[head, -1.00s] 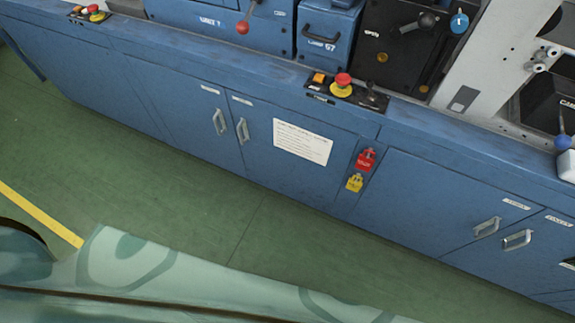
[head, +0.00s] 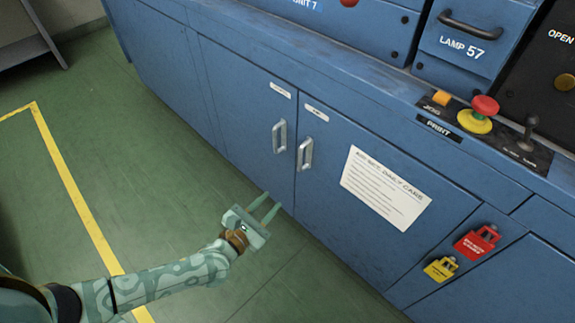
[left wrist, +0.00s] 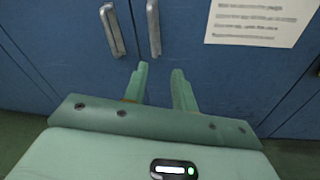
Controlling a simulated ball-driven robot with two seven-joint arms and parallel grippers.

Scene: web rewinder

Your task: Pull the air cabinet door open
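Two blue cabinet doors stand side by side and closed, a left door (head: 240,110) and a right door (head: 330,200). Each has a silver bar handle near the seam: the left handle (head: 279,136) and the right handle (head: 305,154). They also show in the left wrist view as the left handle (left wrist: 112,30) and the right handle (left wrist: 153,28). The small labels above them are too small to read, so I cannot tell which door is the air cabinet's. My left gripper (head: 271,203) is open and empty, below the handles and apart from them. My right gripper is out of view.
A white notice (head: 385,187) is on the right door. A red lockout tag (head: 477,243) and a yellow one (head: 440,269) hang to its right. A red emergency button (head: 482,110) sits on the ledge above. Green floor (head: 130,130) with a yellow line lies clear in front.

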